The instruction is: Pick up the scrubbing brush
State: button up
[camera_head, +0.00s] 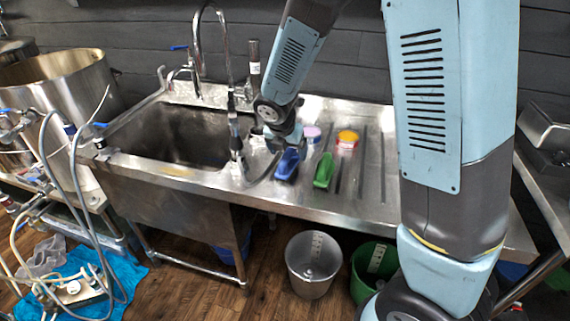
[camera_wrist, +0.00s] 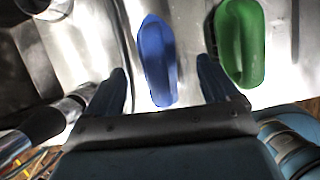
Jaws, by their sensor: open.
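A blue object (camera_head: 287,165) and a green object (camera_head: 324,171) with a raised handle lie side by side on the steel drainboard. Both are brush-like or scoop-like, and no bristles show, so I cannot tell for sure which is the scrubbing brush. In the wrist view the blue object (camera_wrist: 158,60) lies ahead, between the lines of my two fingers, and the green object (camera_wrist: 240,42) is to the right, beyond the right finger. My gripper (camera_wrist: 162,75) is open and empty. In the head view my gripper (camera_head: 284,142) is just above and behind the blue object, partly hidden by my arm.
A white-and-purple tub (camera_head: 311,134) and a red-and-yellow tub (camera_head: 347,140) stand behind. The sink (camera_head: 180,135), tall tap (camera_head: 197,45) and hanging spray hose (camera_head: 234,135) are close on the left. The ribbed drainboard (camera_head: 375,190) is clear to the right. Buckets (camera_head: 313,262) stand below.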

jog(key=shift+a+x, duration=0.15)
jog(key=shift+x, duration=1.1)
jog(key=shift+a+x, duration=0.15)
jog(key=shift+x, duration=1.05)
jog(key=shift+f, duration=0.1)
jog(key=c, duration=1.2)
